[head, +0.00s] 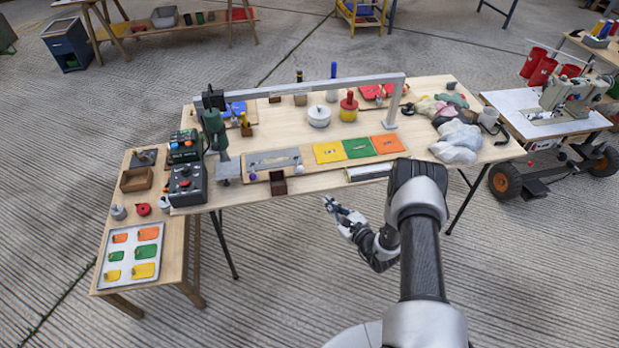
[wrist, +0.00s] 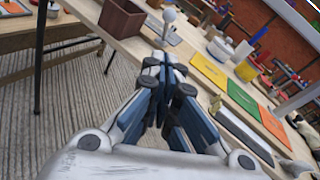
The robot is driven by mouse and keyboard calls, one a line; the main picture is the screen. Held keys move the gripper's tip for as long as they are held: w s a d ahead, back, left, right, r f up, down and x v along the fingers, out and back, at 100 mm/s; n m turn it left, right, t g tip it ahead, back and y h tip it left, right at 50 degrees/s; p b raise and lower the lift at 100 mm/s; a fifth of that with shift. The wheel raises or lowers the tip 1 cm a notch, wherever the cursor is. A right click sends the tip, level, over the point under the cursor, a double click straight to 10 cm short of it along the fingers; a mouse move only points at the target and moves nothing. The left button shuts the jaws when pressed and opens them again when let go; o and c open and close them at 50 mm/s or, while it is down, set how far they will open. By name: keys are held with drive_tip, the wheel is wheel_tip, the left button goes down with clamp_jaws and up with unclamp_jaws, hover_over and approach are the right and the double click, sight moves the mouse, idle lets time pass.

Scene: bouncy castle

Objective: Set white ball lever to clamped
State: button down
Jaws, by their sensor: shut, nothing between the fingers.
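The white ball lever (wrist: 169,16) shows at the top of the wrist view, a white ball on a short stem at the table's near edge, right of a brown box. In the head view the white ball (head: 299,169) is small, at the right end of a grey plate (head: 272,160); its clamp position is too small to tell. My gripper (head: 329,203) is shut and empty, in front of the table edge and apart from the lever. In the wrist view its fingertips (wrist: 161,60) are together, below the ball.
The small brown box (head: 278,184) stands left of the ball at the table edge. A grey overhead frame (head: 310,80) spans the table. The floor before the table is clear.

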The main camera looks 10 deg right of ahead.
drive_tip(key=shift+s+d+f+m+h, duration=0.15)
drive_tip(key=shift+d+f+m+h, duration=0.2)
drive_tip(key=shift+f, duration=0.15)
drive_tip(key=shift+a, duration=0.1)
drive_tip(key=a+r+b+x, duration=0.1)
drive_tip(key=r+b+x, duration=0.1)
drive_tip(key=x, duration=1.1)
drive_tip(key=shift+r+b, duration=0.4)
drive_tip(key=shift+d+r, duration=0.1)
drive_tip(key=shift+d, duration=0.05)
